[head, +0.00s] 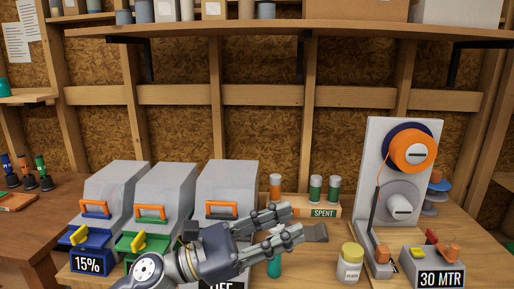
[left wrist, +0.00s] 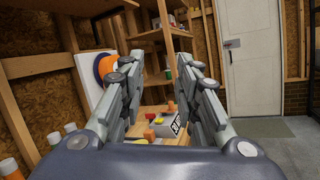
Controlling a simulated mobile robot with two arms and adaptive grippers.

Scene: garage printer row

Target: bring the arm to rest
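My left gripper (head: 297,222) reaches in from the bottom of the head view, above the workbench, with its fingers pointing right. The two fingers are apart and no object shows between them. In the left wrist view the gripper (left wrist: 160,64) is also open, with the bench and a door seen beyond the fingers. The gripper hides part of the right-hand grey box (head: 228,180) and most of the label below it. A teal cylinder (head: 274,267) shows just below the fingers. A dark flat piece (head: 316,232) shows just past the fingertips. My right gripper is not in view.
Two more grey boxes (head: 112,185) (head: 165,185) stand at left, above blue and green bins. A rack marked SPENT (head: 323,212) holds several tubes. A yellow-lidded jar (head: 350,262) and a spool machine (head: 376,150) stand at right. A shelf (head: 280,28) runs above.

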